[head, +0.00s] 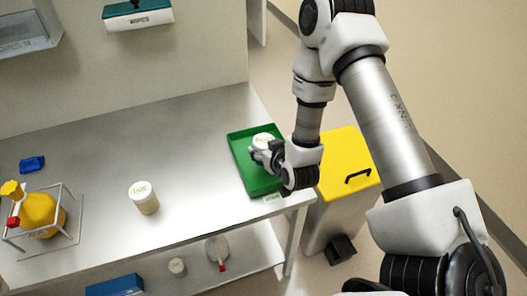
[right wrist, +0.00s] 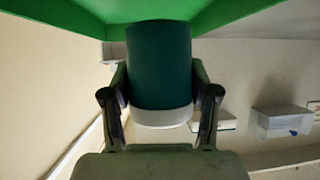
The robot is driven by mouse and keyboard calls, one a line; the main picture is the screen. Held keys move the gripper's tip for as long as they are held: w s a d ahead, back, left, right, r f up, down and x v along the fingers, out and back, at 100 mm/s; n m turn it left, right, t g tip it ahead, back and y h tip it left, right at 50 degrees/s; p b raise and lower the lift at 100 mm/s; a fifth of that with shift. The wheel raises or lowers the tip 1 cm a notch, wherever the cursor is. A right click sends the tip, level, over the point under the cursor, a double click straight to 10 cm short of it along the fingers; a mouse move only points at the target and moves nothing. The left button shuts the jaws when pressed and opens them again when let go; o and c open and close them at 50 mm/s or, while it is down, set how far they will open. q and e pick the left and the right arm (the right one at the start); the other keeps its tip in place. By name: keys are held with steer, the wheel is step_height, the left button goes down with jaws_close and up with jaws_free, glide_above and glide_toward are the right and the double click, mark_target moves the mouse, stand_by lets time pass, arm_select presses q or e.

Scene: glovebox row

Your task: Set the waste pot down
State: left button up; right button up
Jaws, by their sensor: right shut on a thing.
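The waste pot (head: 263,141), with a white lid, is at the green tray (head: 241,176) on the bench's right end. My right gripper (head: 265,155) is shut on it from the near side. In the right wrist view the pot (right wrist: 159,60) stands between both fingers (right wrist: 160,95). It looks dark green there, with its white lid toward the bottom of the picture. Its base end meets the green of the tray (right wrist: 60,12). I cannot tell whether it touches the tray floor. My left gripper is not in view.
Another white-lidded pot (head: 144,199) stands mid-bench. A yellow flask (head: 38,212) in a wire frame and a blue item (head: 32,164) are at left. A yellow-lidded bin (head: 347,165) stands right of the bench. A lower shelf (head: 190,274) holds small items. The bench between pot and tray is clear.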

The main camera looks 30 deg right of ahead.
steer(key=shift+w+d+f, duration=0.1)
steer(key=shift+w+d, duration=0.3)
steer(key=shift+w, duration=0.2)
steer(key=shift+w+d, duration=0.4)
steer(key=shift+w, duration=0.2)
steer(key=f, duration=0.4)
steer(key=shift+w+d+p, duration=0.1)
steer(key=shift+w+p, duration=0.15)
steer(key=shift+p, duration=0.1)
steer(key=shift+r, duration=0.1)
steer(key=o, duration=1.3)
